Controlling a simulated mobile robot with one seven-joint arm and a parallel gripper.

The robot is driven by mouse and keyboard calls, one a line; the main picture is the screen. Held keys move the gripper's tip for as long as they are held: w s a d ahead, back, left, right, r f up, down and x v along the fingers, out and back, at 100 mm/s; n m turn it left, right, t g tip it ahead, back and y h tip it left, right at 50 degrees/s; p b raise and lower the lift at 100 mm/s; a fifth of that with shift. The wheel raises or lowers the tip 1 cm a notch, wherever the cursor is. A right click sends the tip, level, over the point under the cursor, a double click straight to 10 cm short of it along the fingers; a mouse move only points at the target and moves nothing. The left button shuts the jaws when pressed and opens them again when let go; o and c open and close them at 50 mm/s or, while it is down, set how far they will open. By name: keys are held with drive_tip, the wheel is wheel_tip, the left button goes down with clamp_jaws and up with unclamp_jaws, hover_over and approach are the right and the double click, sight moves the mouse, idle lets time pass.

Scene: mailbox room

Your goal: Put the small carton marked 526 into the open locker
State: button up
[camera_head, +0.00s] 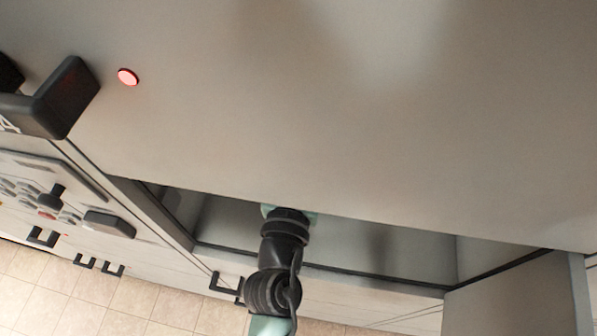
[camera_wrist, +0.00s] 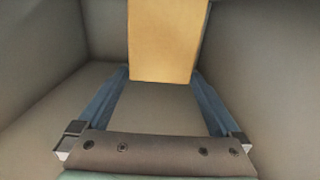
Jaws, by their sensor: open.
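A plain tan carton (camera_wrist: 167,38) stands inside the open locker, at the top middle of the wrist view. No number shows on the face I see. My gripper (camera_wrist: 161,74) is open, with its two blue fingers spread. The fingertips are near the lower left and lower right edges of the carton; I cannot tell whether they touch it. The open locker (camera_head: 390,255) is a grey compartment in the head view, and its walls (camera_wrist: 40,45) surround the gripper in the wrist view. In the head view my arm reaches into it, and the gripper and carton are hidden.
The locker's open door (camera_head: 515,300) stands at the lower right. A large grey panel (camera_head: 350,120) with a red light (camera_head: 128,76) fills the space above. Black handles (camera_head: 98,265) jut from lockers at the lower left. Tiled floor (camera_head: 40,300) shows below.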

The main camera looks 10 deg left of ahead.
drive_tip(key=shift+s+b, duration=0.65)
drive_tip(key=shift+s, duration=1.75)
